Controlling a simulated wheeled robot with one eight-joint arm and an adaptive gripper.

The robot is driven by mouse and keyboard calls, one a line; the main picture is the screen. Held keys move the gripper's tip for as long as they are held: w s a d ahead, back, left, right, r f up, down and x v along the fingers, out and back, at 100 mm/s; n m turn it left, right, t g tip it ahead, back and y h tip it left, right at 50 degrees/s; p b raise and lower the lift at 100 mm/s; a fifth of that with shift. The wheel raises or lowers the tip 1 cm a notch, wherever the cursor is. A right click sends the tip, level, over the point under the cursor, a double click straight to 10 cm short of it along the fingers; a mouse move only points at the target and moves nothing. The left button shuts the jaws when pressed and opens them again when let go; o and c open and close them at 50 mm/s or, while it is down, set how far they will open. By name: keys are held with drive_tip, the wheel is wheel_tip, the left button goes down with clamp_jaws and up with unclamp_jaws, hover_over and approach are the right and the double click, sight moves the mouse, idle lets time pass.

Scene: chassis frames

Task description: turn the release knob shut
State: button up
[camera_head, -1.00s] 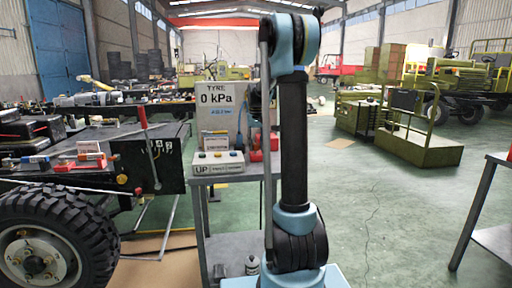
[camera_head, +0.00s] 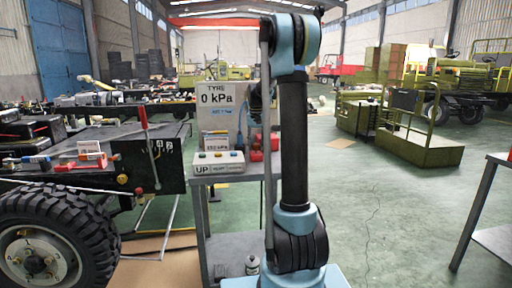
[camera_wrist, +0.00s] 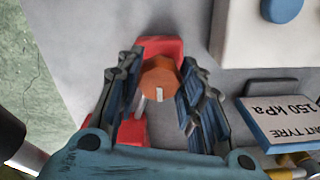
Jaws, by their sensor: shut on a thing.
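The release knob (camera_wrist: 158,77) is orange-red with a pale index mark on its near side, in the middle of the wrist view. It sits on a red body (camera_wrist: 166,47) that shows above and below it. My gripper (camera_wrist: 160,72) has its two jointed fingers on either side of the knob and is shut on it. The mark points toward the bottom of the wrist view. In the head view the red body (camera_head: 257,155) stands on the bench, and my arm hides the knob and most of my gripper.
A card reading 150 kPa (camera_wrist: 280,117) stands close to the right finger. A white box with a blue button (camera_wrist: 283,8) lies at upper right. In the head view, a TYRE 0 kPa display (camera_head: 217,100) and a button box (camera_head: 218,162) share the grey bench (camera_head: 235,172).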

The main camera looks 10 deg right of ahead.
sight(256, 144)
drive_tip(key=o, duration=1.1)
drive_tip(key=shift+c, duration=0.2)
wheel_tip(256, 144, up, 12)
